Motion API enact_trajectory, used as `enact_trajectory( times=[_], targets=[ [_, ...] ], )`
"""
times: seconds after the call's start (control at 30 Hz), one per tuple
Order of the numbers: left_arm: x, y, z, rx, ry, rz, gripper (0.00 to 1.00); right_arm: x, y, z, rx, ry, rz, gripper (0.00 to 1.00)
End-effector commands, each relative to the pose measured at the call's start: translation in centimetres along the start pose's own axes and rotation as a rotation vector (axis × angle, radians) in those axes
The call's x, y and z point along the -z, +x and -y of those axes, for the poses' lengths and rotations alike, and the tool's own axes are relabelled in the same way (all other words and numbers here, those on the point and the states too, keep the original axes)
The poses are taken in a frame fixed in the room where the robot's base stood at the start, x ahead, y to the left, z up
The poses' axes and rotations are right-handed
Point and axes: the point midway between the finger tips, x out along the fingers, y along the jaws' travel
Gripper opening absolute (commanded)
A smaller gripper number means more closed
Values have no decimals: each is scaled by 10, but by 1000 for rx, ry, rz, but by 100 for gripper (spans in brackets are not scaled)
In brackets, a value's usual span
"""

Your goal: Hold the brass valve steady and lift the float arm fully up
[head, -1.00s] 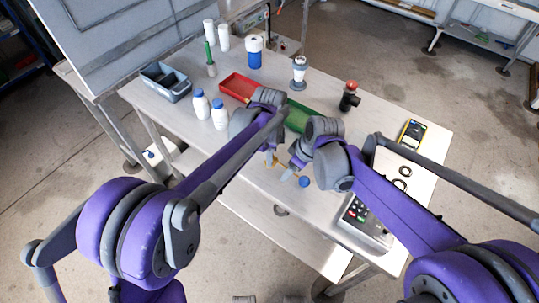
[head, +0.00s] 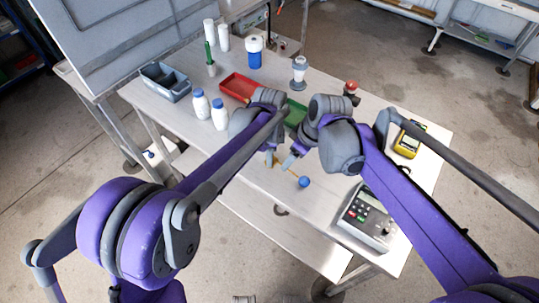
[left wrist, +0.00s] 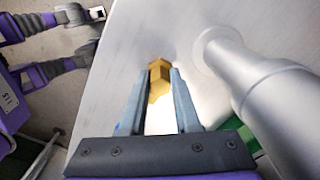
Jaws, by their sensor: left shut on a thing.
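The brass valve (left wrist: 159,78) sits between the fingertips of my left gripper (left wrist: 157,84) in the left wrist view, and the gripper is shut on it. In the head view my left gripper (head: 271,160) is low over the table's front part, and my arm hides most of the valve. The float arm is a thin brass rod (head: 293,176) ending in a blue ball (head: 304,182), slanting toward the lower right. My right gripper (head: 289,161) is close beside the rod on its right. Its jaw state and any contact are too small to tell.
A red tray (head: 238,84) and a green tray (head: 297,112) lie behind my grippers, the green one partly hidden. A grey keypad device (head: 367,218) stands right of the ball. White bottles (head: 219,115) stand left. A pale cylinder (left wrist: 275,95) stands close in the left wrist view.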

Motion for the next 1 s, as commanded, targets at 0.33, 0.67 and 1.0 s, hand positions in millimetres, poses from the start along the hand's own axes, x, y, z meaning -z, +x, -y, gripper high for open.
enact_trajectory(
  times=[0.33, 0.67, 1.0],
  targets=[
    [0, 0, 0, 0, 0, 0, 66, 0, 0, 0, 0, 0, 0, 75],
    [0, -7, 0, 0, 0, 0, 66, 0, 0, 0, 0, 0, 0, 75],
    [0, -73, 0, 0, 0, 0, 66, 0, 0, 0, 0, 0, 0, 75]
  ],
)
